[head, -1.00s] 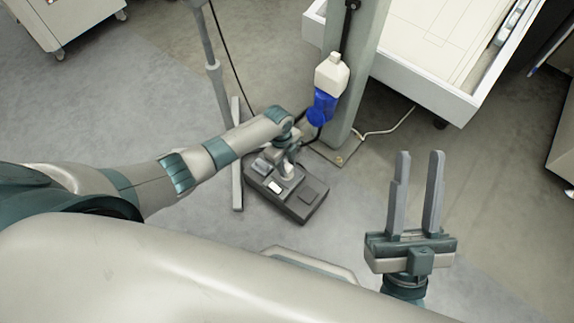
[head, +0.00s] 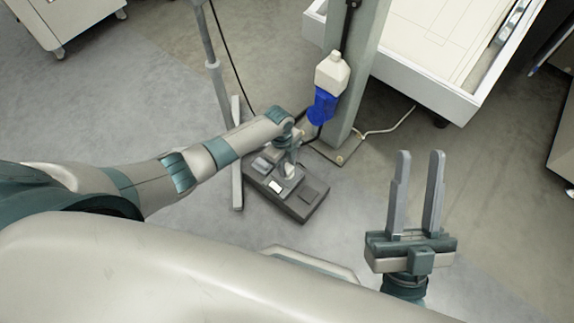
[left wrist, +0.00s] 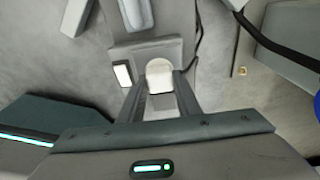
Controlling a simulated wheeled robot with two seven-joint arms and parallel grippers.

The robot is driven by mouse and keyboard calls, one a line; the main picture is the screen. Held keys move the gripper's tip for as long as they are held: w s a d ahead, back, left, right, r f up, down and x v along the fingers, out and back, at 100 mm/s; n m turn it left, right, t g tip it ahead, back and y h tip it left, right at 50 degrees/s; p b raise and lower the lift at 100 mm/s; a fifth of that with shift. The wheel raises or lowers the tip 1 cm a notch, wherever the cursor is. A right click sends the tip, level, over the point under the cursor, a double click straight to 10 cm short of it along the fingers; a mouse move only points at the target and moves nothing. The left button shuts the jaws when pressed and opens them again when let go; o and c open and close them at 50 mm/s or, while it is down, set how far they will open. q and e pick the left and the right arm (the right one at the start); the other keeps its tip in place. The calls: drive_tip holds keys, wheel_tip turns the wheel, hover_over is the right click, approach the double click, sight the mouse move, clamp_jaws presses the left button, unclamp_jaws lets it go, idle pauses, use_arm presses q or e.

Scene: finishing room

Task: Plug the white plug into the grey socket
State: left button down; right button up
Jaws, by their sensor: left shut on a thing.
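A dark grey socket unit (head: 302,210) lies on the floor near the foot of a post. My left gripper (head: 289,165) points down over the unit, shut on the white plug (head: 288,172). In the left wrist view, the white plug (left wrist: 160,72) sits between the two fingertips (left wrist: 160,88), against a grey socket plate (left wrist: 143,50). A small white piece (left wrist: 123,74) is just left of it. The underside of the plug is hidden, so I cannot tell how deep it sits. My right gripper (head: 417,185) is open and empty, at the lower right.
A grey-green post (head: 358,80) stands behind the unit, with a white and blue bottle (head: 331,75) beside it. A white drawer or bench (head: 425,65) is at upper right. Dark and white cables run near the post.

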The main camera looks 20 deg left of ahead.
use_arm(q)
drive_tip(key=shift+f, duration=0.15)
idle(0.6)
drive_tip(key=c, duration=2)
unclamp_jaws()
drive_tip(key=o, duration=1.3)
drive_tip(key=shift+o, duration=0.2)
